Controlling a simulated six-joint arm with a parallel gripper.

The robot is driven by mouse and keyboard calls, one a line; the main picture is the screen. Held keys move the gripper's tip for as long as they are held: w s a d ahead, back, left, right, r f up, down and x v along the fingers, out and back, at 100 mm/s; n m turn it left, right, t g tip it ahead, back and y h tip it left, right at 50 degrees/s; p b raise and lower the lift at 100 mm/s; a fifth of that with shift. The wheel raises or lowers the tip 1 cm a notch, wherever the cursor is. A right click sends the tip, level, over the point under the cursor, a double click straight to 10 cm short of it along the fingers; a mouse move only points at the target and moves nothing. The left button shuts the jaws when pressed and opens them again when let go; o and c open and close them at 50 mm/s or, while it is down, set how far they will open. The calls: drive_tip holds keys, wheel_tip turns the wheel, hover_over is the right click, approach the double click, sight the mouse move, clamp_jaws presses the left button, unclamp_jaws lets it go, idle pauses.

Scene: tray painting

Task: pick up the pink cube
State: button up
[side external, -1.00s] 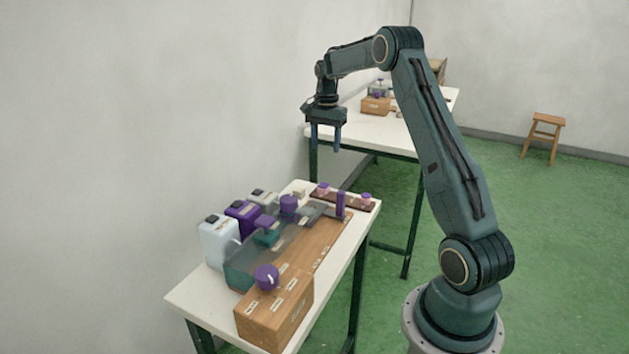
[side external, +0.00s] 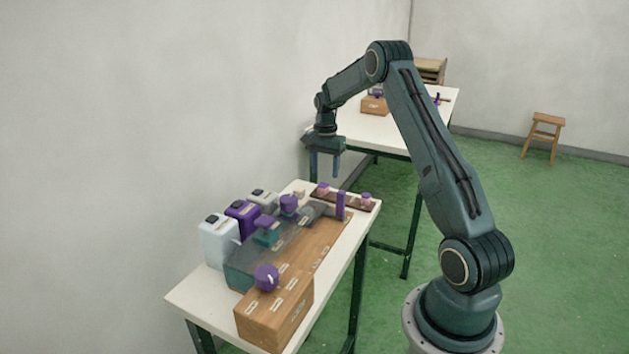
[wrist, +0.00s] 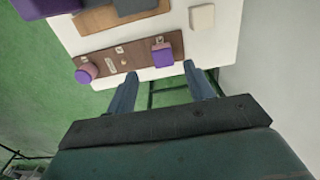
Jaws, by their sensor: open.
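The pink cube (wrist: 160,43) has a purple part on it and sits on a brown board (wrist: 120,60) in the wrist view. In the side view it stands at the far end of the near table, as a small pink block (side external: 324,189) with a purple top. My gripper (side external: 325,174) is open, pointing down, and appears above the cube with a gap between. In the wrist view my two fingers (wrist: 161,71) are spread and empty, with the cube just beyond their tips. A round pink and purple piece (wrist: 88,70) sits at the board's other end.
A beige block (wrist: 202,16) lies near the cube. In the side view, an upright purple piece (side external: 340,205), a wooden tray (side external: 315,242) and several bottles, one pale (side external: 218,243), crowd the near table (side external: 190,298). A second table (side external: 370,128) stands behind.

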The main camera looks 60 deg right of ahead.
sight(323, 184)
drive_tip(key=shift+w+f, duration=0.2)
drive_tip(key=shift+f, duration=2.4)
drive_tip(key=c, duration=1)
drive_tip(key=shift+r, duration=0.1)
drive_tip(key=shift+c, duration=0.2)
wheel_tip(323, 184, up, 20)
